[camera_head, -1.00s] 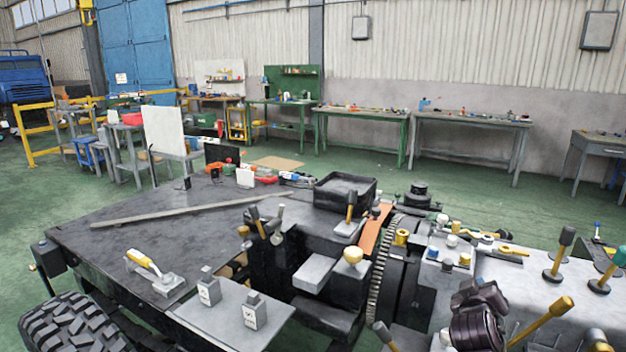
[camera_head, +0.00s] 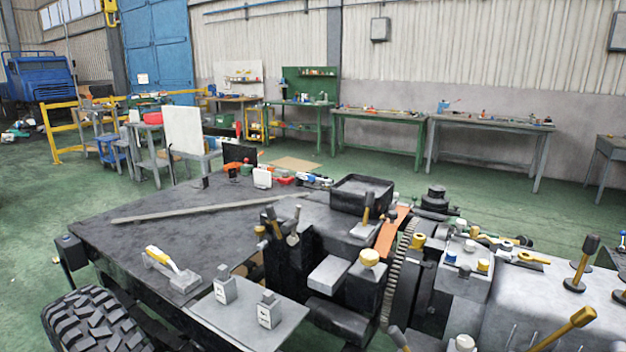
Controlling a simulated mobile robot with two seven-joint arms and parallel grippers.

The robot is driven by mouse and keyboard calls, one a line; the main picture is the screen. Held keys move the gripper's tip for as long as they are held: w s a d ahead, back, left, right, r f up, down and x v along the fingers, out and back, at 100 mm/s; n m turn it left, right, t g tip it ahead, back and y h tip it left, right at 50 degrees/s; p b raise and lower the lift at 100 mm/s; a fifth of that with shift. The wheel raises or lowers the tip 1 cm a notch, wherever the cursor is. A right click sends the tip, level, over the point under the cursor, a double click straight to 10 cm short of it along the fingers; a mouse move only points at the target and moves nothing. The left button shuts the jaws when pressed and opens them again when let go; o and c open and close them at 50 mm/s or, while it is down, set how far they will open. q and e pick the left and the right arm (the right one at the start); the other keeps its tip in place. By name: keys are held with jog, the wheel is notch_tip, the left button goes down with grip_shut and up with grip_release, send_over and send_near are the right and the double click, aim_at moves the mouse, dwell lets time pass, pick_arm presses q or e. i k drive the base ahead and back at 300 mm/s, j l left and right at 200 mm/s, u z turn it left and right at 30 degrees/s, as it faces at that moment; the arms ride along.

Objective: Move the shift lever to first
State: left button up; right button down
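Several levers stand on the dark chassis, and I cannot tell which one is the shift lever. A pair of levers (camera_head: 272,222) with dark and grey grips rises from a black block at the centre. A lever with a dark grip and yellow lower part (camera_head: 367,207) stands just right of it. At the right are a black-knobbed lever (camera_head: 582,261) and a slanted yellow-handled lever (camera_head: 570,327). No gear labels are readable. Neither gripper is in view.
A black tray (camera_head: 361,194) sits behind the levers. A tyre (camera_head: 95,322) is at lower left. Workbenches line the wall; green floor lies between.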

aim_at(589, 245)
jog(key=z, duration=1.45)
